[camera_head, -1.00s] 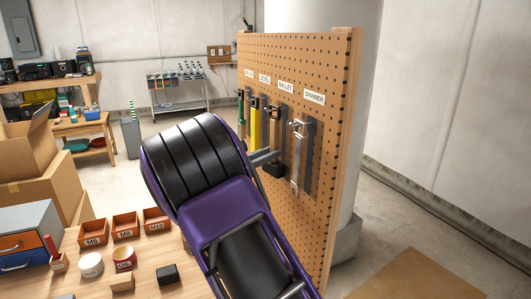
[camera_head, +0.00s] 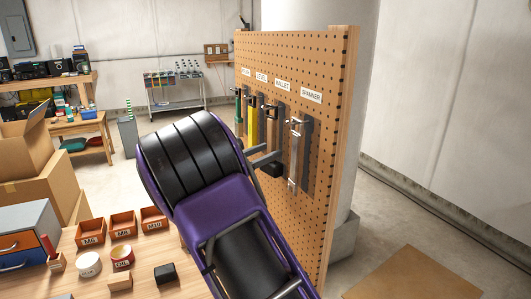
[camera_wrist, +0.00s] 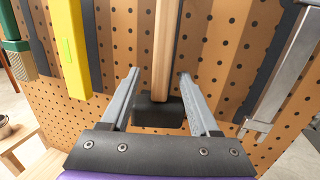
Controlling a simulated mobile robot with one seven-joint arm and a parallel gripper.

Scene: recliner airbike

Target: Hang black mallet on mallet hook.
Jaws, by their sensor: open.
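The black mallet (camera_head: 278,168) is upright against the pegboard below the MALLET label (camera_head: 282,85), handle up and head down. In the wrist view its pale wooden handle (camera_wrist: 164,45) runs up out of the picture and its black head (camera_wrist: 158,112) is at the bottom. The dark mallet hook holder (camera_head: 284,108) is at the handle's top; the exact contact on the hook is too small to tell. My gripper (camera_wrist: 158,75) is open, one finger on each side of the handle with visible gaps. In the head view my purple arm hides part of the board.
A spanner (camera_head: 296,155) hangs to the right of the mallet. A yellow-handled tool (camera_wrist: 70,45) and a green-handled tool (camera_wrist: 14,40) hang to the left. The workbench (camera_head: 90,265) holds several orange bins (camera_head: 122,224). Open floor lies right of the pegboard.

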